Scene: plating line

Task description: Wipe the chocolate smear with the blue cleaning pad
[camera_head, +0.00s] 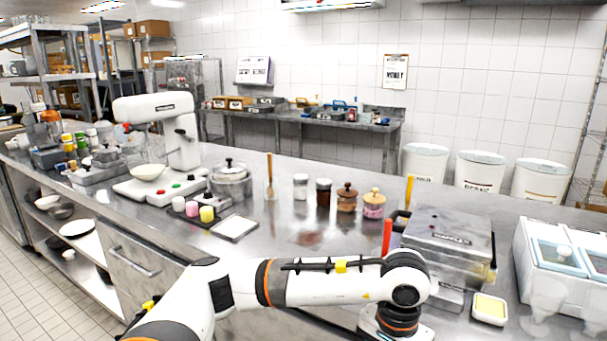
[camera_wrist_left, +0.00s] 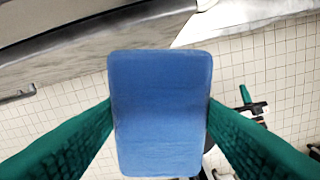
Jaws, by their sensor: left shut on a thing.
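The chocolate smear (camera_head: 309,239) is a faint brown patch on the steel counter (camera_head: 265,262), in front of the jars. The blue cleaning pad (camera_wrist_left: 160,140) fills the middle of the left wrist view. My left gripper (camera_wrist_left: 160,104) is shut on it, with a green finger on each side. Tiled floor shows behind the pad, and the counter edge runs along the top left of that view. In the head view my left arm reaches across the front of the counter to the right; its fingers and the pad are below the picture.
Jars with brown and pink contents (camera_head: 346,198) (camera_head: 374,203) stand behind the smear. A grey metal machine (camera_head: 447,240) is to its right, beside a red-handled tool (camera_head: 387,238). A white-topped scale (camera_head: 235,228) and small colored cups (camera_head: 207,214) are to its left.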

